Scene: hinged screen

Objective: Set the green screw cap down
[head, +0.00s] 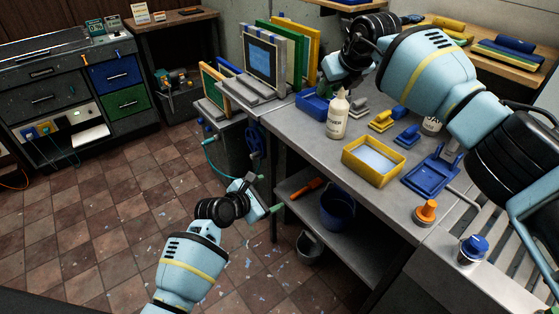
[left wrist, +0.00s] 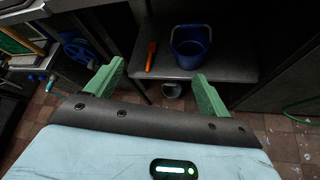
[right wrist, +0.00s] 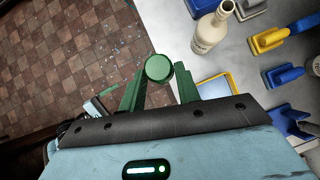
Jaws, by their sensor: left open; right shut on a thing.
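The green screw cap (right wrist: 158,68) shows in the right wrist view as a round green disc between the fingertips of my right gripper (right wrist: 160,85). That gripper is shut on it, above the table's left edge with floor tiles seen beyond. In the head view my right gripper (head: 327,82) is at the far part of the table, near the cream bottle (head: 338,115); the cap cannot be made out there. My left gripper (head: 263,195) is open and empty, in front of the table's left side. Its spread green fingers also show in the left wrist view (left wrist: 157,75).
On the grey table (head: 300,130) stand a blue tray (head: 312,104), a yellow-rimmed tray (head: 374,162), squeegees (head: 383,121), an orange-topped jar (head: 426,212) and a blue-lidded jar (head: 473,248). Framed screens (head: 265,58) stand behind. A blue bucket (head: 338,208) sits on the shelf below.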

